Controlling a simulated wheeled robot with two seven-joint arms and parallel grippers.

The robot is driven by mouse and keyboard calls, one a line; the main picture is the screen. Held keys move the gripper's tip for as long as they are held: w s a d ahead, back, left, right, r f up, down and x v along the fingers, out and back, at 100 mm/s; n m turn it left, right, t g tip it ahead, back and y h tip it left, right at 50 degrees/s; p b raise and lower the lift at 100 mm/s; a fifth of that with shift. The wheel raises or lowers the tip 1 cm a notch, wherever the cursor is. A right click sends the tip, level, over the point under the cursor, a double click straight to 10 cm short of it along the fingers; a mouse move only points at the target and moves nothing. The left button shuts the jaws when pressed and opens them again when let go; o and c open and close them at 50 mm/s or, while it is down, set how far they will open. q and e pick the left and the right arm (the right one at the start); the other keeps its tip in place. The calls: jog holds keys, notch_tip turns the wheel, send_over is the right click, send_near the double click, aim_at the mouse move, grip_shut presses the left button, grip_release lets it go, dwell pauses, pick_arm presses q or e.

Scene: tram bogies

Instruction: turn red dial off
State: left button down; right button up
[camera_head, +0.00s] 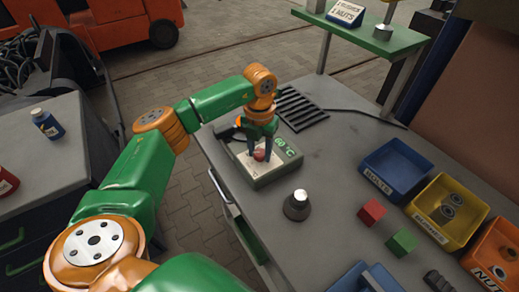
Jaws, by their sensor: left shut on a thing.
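The red dial (259,155) sits on the light top face of a grey-green control box (284,169) on the workbench. The box has a green display that reads about 60 °C. My left gripper (261,150) points down over the box and is shut on the red dial. The fingers hide part of the dial, so its pointer direction cannot be seen. My right gripper is not in view.
A red cube (372,212), a green cube (402,242) and blue, yellow and orange bins (398,168) are at the right. A black grate (301,108) lies behind the box. A side cabinet (60,165) is at the left.

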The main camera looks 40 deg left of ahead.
aim_at(260, 153)
pick_arm(q)
jog(key=n, duration=0.6)
jog(key=shift+n, duration=0.3)
dwell(0.5)
jog(key=shift+c, duration=2.1)
grip_release()
jog(key=shift+r, duration=0.1)
notch_tip(260, 153, up, 6)
jog(key=shift+b, duration=0.7)
jog(key=shift+d+r, duration=0.1)
jog(key=shift+r, duration=0.35)
